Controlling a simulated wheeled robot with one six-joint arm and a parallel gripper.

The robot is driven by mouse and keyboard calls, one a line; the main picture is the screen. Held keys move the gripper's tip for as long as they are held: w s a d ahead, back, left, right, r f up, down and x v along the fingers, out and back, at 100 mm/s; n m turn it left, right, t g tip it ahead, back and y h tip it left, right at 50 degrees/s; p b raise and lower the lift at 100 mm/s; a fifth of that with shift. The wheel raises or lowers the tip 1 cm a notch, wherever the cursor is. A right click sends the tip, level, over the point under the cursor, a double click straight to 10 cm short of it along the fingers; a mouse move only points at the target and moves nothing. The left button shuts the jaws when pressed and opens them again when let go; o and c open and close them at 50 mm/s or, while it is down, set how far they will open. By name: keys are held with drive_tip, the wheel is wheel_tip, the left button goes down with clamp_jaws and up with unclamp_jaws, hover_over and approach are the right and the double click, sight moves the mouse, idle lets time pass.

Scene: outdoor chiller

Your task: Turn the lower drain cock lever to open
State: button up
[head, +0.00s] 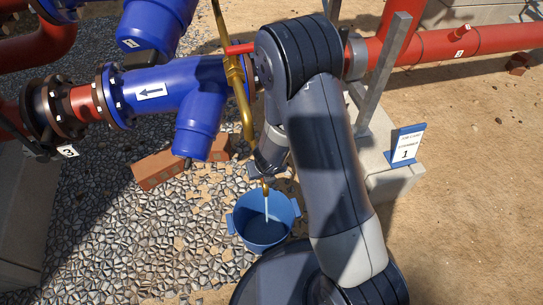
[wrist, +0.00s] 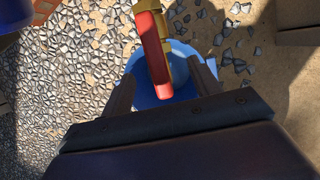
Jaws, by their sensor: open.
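The red drain cock lever (wrist: 155,55) shows in the wrist view, hanging from a brass cock body (wrist: 140,6). My gripper (wrist: 162,72) is open, with one finger on each side of the lever's free end in the picture. A gap shows between the lever and each finger; I cannot tell the depth between them. In the head view my arm's end hides the lever, and only a small brass outlet (head: 264,184) shows below it. A thin pale stream, which looks like water, runs from the outlet into the blue bucket (head: 236,236).
Bricks (head: 160,170) lie on the gravel left of the bucket. Open sandy ground lies farther right.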

drive_tip(key=shift+o, duration=0.5)
drive_tip(key=shift+r, duration=0.3)
drive_tip(key=p+v, duration=0.4)
drive_tip(key=v, duration=0.2)
drive_tip(key=shift+s+r, duration=0.15)
drive_tip(key=p+v, duration=0.7)
drive_tip(key=v, duration=0.3)
drive_tip(key=shift+s+d+r+p, duration=0.15)
drive_tip(key=shift+s+r+p, duration=0.05)
drive_tip(key=shift+r+p, duration=0.15)
drive_tip(key=b+x, duration=0.8)
drive_tip(key=x, duration=0.4)
drive_tip(key=shift+w, duration=0.1)
